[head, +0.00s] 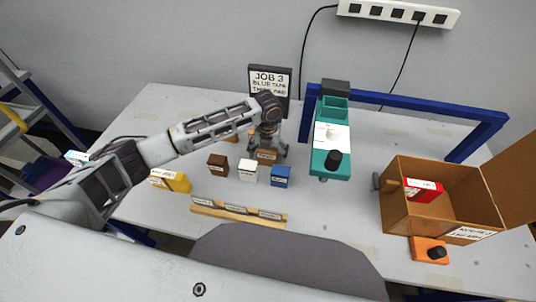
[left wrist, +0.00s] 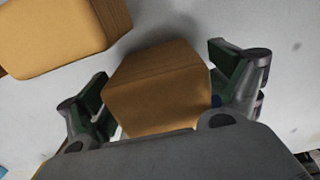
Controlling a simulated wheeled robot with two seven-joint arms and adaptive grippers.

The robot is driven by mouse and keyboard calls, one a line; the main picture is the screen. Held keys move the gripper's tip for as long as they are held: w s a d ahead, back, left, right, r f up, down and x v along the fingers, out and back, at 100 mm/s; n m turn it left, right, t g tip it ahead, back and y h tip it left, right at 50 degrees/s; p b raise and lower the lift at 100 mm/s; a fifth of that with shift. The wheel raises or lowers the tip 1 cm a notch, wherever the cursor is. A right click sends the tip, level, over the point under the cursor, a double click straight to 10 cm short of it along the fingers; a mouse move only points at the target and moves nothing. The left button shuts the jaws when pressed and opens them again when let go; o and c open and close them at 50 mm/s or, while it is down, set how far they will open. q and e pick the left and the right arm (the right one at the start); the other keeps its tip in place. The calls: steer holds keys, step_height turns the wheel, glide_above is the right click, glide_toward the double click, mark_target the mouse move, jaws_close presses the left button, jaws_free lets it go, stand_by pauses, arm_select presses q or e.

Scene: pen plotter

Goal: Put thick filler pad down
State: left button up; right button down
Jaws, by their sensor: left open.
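A tan block with a label on its front, which looks like the thick filler pad (head: 267,155), stands on the table below my left gripper (head: 267,149). In the left wrist view the same tan block (left wrist: 160,88) sits between the two spread fingers. My left gripper is open around it; gaps show beside the block, though contact at the lower edges is hidden. A second tan block (left wrist: 55,35) lies close by, outside the fingers; in the head view it is mostly hidden behind my left arm. My right gripper is not in view.
Brown (head: 218,165), white (head: 248,170) and blue (head: 281,176) blocks stand close by, behind a labelled wooden rack (head: 238,212). A teal plotter carriage (head: 331,150) hangs on a blue frame (head: 420,100). An open cardboard box (head: 397,212) holds a red item (head: 423,190). A job sign (head: 270,78) stands behind.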

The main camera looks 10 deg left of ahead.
arm_select(q)
steer(key=shift+f, duration=0.15)
stand_by(0.3)
steer(key=c, duration=1.2)
steer(key=shift+r, duration=5.05)
